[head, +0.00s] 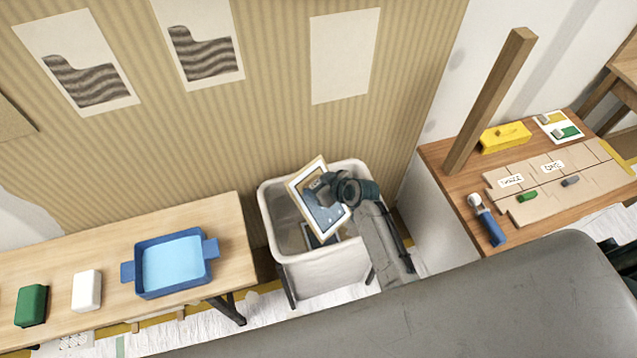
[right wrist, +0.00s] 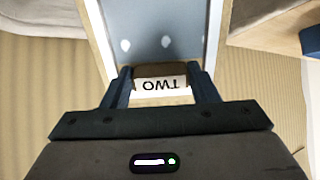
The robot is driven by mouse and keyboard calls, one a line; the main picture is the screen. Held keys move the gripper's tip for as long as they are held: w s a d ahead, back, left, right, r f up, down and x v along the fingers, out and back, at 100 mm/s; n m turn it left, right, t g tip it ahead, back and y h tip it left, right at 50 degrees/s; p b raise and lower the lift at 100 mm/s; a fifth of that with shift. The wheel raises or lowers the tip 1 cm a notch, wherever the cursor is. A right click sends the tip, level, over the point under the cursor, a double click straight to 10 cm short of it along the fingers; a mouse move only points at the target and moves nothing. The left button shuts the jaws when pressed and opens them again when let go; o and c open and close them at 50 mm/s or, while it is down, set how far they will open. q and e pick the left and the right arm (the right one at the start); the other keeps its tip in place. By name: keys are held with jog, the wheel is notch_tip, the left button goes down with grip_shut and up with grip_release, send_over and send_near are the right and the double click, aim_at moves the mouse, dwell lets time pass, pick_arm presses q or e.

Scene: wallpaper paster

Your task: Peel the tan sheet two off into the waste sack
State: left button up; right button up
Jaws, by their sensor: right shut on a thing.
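The sheet two (head: 317,208) is a tan-edged panel with a white border and a blue-grey middle. It hangs tilted over the open mouth of the white waste sack (head: 325,276). My right gripper (head: 325,190) is shut on the sheet's end. In the right wrist view the fingers (right wrist: 162,88) close on either side of a brown tab with a white label reading TWO (right wrist: 160,85), upside down. Another dark blue, pale-edged piece (head: 318,238) shows inside the sack below; I cannot tell if it is separate. My left gripper is not in view.
A wooden bench (head: 235,262) at left holds a blue tray (head: 172,263), a white block (head: 87,290) and a green block (head: 31,305). The right table (head: 545,215) holds a wooden post (head: 490,100), yellow box (head: 505,137) and blue-handled tool (head: 489,225). The striped wall stands close behind the sack.

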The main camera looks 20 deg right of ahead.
jog(key=shift+f, duration=0.3)
jog(key=o, duration=1.1)
jog(key=shift+c, duration=0.2)
jog(key=shift+s+r, duration=0.1)
jog(key=b+v, duration=0.1)
jog(key=v, duration=0.9)
jog(key=shift+s+r, duration=0.2)
jog(key=shift+s, duration=0.05)
jog(key=shift+d, duration=0.1)
